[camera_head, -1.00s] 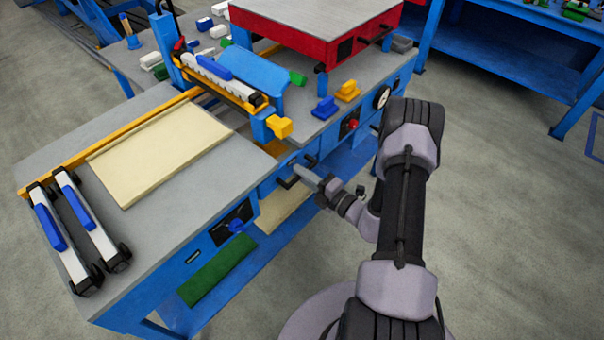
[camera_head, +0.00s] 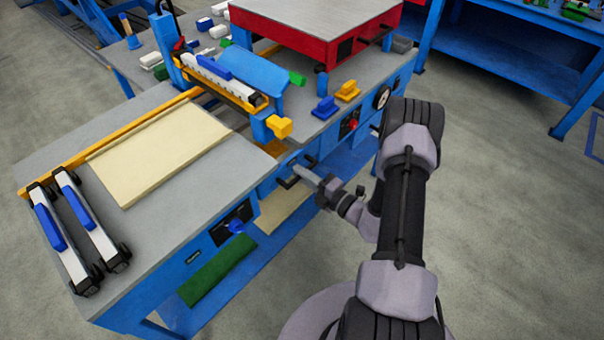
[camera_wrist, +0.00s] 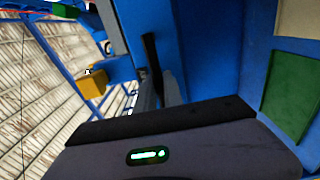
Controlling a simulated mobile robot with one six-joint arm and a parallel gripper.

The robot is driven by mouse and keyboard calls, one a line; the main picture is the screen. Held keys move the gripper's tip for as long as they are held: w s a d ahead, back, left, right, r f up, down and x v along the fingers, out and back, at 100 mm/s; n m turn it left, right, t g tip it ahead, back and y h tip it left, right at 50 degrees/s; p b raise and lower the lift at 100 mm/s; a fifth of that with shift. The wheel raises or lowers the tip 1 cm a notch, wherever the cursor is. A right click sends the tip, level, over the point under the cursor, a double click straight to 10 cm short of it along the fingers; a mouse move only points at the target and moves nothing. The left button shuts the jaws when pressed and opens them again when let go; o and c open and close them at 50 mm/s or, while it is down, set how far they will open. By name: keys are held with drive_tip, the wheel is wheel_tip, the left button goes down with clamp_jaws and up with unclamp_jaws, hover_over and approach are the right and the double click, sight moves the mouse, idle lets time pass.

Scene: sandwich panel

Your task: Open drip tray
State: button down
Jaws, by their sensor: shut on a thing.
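The drip tray appears to be the blue front section (camera_head: 272,183) under the middle of the bench, with a black bar handle (camera_head: 289,182). Its front looks about level with the bench front. My gripper (camera_head: 301,174) is at this front and shut on the black handle. In the wrist view the dark handle (camera_wrist: 151,62) stands against the blue front (camera_wrist: 215,50), beside a grey finger of my gripper (camera_wrist: 172,88). The contact between fingers and handle is mostly hidden.
A pale panel (camera_head: 160,150) and two white-and-blue clamps (camera_head: 78,232) lie on the grey bench top. The floor in front is clear.

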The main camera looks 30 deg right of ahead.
drive_tip(key=shift+s, duration=0.1)
drive_tip(key=p+v, duration=0.2)
drive_tip(key=v, duration=2.1)
drive_tip(key=shift+s, duration=0.3)
drive_tip(key=shift+d+r, duration=0.1)
drive_tip(key=c, duration=1.5)
unclamp_jaws()
drive_tip(key=shift+o, duration=0.2)
drive_tip(key=p+v, duration=0.3)
drive_tip(key=v, duration=1.4)
drive_tip(key=shift+s, duration=0.2)
drive_tip(key=shift+d, duration=0.1)
